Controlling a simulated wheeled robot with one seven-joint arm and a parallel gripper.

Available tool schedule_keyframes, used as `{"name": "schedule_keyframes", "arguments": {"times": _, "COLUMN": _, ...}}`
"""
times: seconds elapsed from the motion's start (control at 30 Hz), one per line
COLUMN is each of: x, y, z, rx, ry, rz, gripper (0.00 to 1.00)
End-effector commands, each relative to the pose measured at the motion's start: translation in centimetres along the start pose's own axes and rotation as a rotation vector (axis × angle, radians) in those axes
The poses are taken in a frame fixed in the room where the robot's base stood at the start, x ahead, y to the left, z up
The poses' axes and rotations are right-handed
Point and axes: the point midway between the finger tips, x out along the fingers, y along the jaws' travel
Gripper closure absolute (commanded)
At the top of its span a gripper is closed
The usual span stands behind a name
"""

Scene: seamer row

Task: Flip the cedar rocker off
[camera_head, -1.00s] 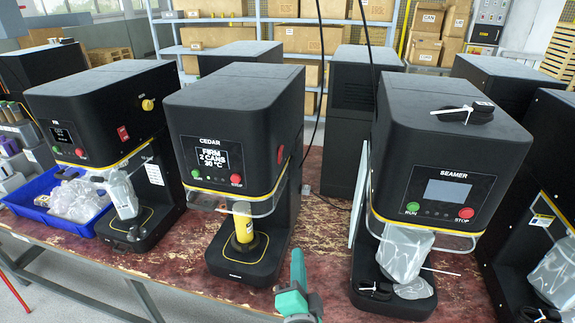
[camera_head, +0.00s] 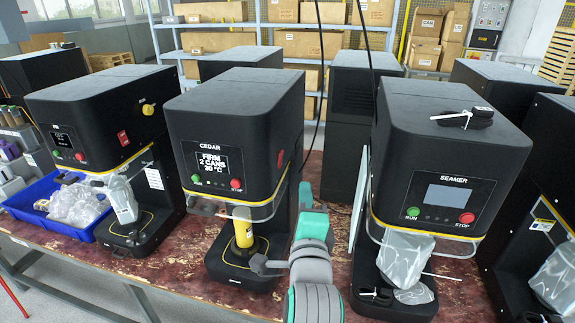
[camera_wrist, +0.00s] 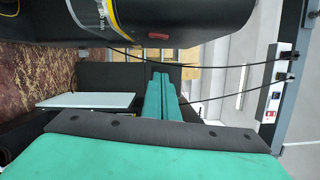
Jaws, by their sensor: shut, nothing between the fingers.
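The cedar machine (camera_head: 235,125) is a black seamer labelled CEDAR with a lit display reading FIRM 2 CANS 30 °C. A small red rocker (camera_head: 280,157) is on its right side face, seen at a steep angle. In the wrist view, a red rocker-like part (camera_wrist: 158,36) shows on the black housing at the top. I cannot tell which way it is tipped. My gripper (camera_head: 305,188) is to the right of the cedar machine, below and right of the rocker and apart from it. In the wrist view its teal fingers (camera_wrist: 160,76) are together and empty.
A yellow can (camera_head: 243,228) stands in the cedar machine. The seamer (camera_head: 450,150) stands to the right, with a pale panel (camera_head: 358,210) beside it. The left machine (camera_head: 100,110) has its own red rocker (camera_head: 123,134). Dark cables (camera_wrist: 200,65) cross the wrist view.

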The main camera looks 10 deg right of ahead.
Motion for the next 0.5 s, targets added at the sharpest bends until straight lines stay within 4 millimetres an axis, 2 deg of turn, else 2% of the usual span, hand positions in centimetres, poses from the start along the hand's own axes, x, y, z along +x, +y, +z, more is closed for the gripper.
{"name": "schedule_keyframes", "arguments": {"times": 0.33, "x": 0.1, "y": 0.0, "z": 0.0, "rx": 0.0, "ry": 0.0, "rz": 0.001, "gripper": 1.0}}
{"name": "schedule_keyframes", "arguments": {"times": 0.5, "x": 1.5, "y": 0.0, "z": 0.0, "rx": 0.0, "ry": 0.0, "rz": 0.001, "gripper": 1.0}}
